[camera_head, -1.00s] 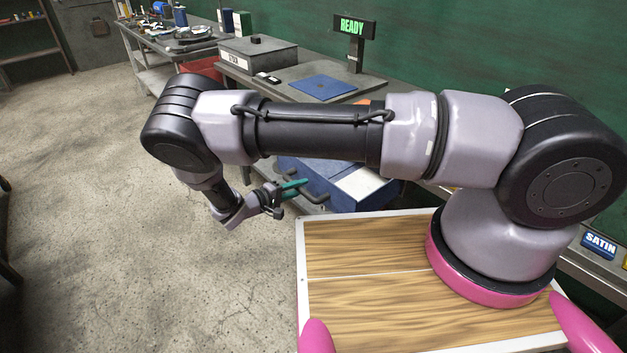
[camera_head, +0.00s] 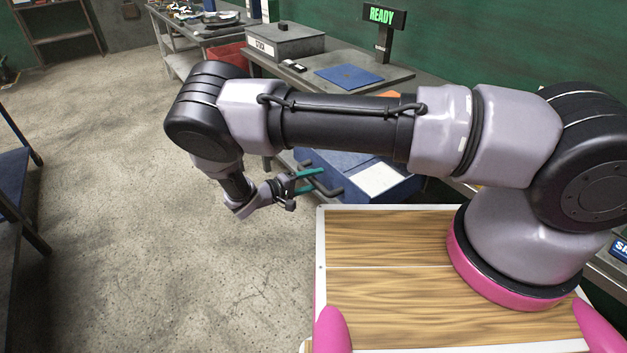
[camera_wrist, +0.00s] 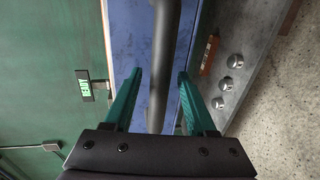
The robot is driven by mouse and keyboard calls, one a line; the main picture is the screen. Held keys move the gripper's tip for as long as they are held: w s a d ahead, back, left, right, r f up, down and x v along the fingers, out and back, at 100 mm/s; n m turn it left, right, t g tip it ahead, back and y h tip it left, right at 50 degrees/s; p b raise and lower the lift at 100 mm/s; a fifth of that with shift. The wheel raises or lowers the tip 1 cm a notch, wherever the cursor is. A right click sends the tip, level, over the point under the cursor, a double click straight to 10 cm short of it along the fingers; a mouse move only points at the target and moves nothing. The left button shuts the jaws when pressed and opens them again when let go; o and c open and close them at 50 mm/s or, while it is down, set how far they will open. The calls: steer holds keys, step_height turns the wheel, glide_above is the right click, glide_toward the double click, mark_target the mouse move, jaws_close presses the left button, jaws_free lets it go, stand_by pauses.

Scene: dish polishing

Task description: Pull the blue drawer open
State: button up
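The blue drawer (camera_head: 395,186) is in the middle of the head view, below the bench, partly hidden by my arm. A white panel shows on it. Its dark bar handle (camera_head: 330,189) sticks out to the left. My gripper (camera_head: 309,181) is at the handle with its teal fingers apart. In the wrist view, the handle (camera_wrist: 160,60) runs between the two open fingers, with a gap visible on each side. The blue surface (camera_wrist: 125,40) lies behind it. How far the drawer stands out is hard to tell.
The grey bench (camera_head: 400,76) above carries a blue mat (camera_head: 350,77), a grey box (camera_head: 285,41) and a READY sign (camera_head: 384,15). A wood-topped surface (camera_head: 385,290) lies in front. The concrete floor (camera_head: 120,200) is clear on the left. A dark-legged table (camera_head: 12,185) stands at the left edge.

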steer(key=v, duration=1)
steer(key=shift+s+a, duration=0.2)
steer(key=shift+a, duration=0.15)
steer(key=w+d+r+m+g+y, duration=0.2)
steer(key=w+d+r+g, duration=0.15)
steer(key=r, duration=0.55)
steer(key=w+d+r+m+g+y, duration=0.1)
steer(key=w+d+r+m+g, duration=0.25)
steer(key=r, duration=0.45)
steer(key=s+d+r+m+g+y, duration=0.1)
steer(key=d+r+y, duration=0.3)
steer(key=d+r, duration=0.5)
steer(key=s+d+r+m+g+y, duration=0.15)
steer(key=d+r+y, duration=0.35)
steer(key=r, duration=0.8)
steer(key=s+d+r+m+t+y, duration=0.2)
steer(key=s+d+r+t, duration=0.5)
steer(key=s+d+r, duration=0.6)
steer(key=shift+s+m+y, duration=0.3)
steer(key=shift+s+m, duration=0.4)
steer(key=shift+s, duration=0.25)
